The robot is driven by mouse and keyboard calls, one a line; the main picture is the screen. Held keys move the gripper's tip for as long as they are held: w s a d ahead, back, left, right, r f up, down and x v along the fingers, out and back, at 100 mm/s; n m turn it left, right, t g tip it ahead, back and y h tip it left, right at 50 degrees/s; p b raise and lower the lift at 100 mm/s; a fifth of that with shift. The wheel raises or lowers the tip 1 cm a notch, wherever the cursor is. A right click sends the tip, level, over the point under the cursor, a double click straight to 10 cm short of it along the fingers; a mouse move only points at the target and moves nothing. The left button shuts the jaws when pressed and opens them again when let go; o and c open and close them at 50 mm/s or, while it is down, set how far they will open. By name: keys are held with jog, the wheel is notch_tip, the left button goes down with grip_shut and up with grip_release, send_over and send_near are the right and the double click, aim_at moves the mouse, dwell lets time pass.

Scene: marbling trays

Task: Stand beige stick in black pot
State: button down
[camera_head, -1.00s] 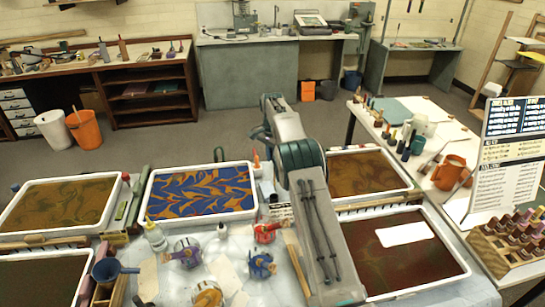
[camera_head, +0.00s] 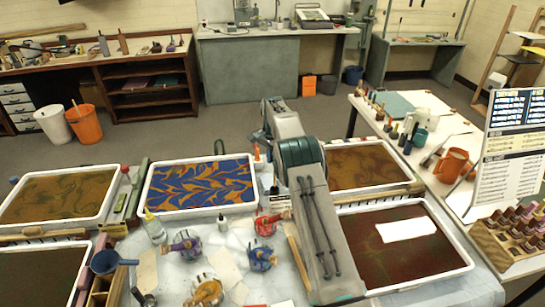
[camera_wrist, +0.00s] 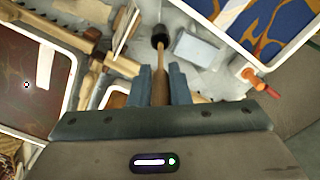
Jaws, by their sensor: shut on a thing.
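In the wrist view my gripper (camera_wrist: 161,74) has its two blue fingers closed on the beige stick (camera_wrist: 160,60). The stick points away from the wrist, towards the black pot (camera_wrist: 160,31). The stick's far end lines up with the pot in this view. I cannot tell whether it is inside the pot, touching it or above it. In the head view my arm hides the gripper, the stick and the pot.
A blue and orange marbling tray (camera_head: 200,208) lies left of my arm, with an orange-capped bottle (camera_wrist: 250,76) by its corner. Wooden rakes (camera_wrist: 92,47) lie at left in the wrist view. A dark red tray (camera_head: 385,290) is right of my arm. Paint jars (camera_head: 186,249) crowd the table.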

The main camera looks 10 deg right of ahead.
notch_tip(320, 180, down, 7)
jog(key=b, duration=0.3)
dwell(0.6)
dwell(0.4)
jog(key=c, duration=0.8)
grip_release()
jog(key=shift+r+b, duration=0.15)
jog(key=shift+b, duration=0.15)
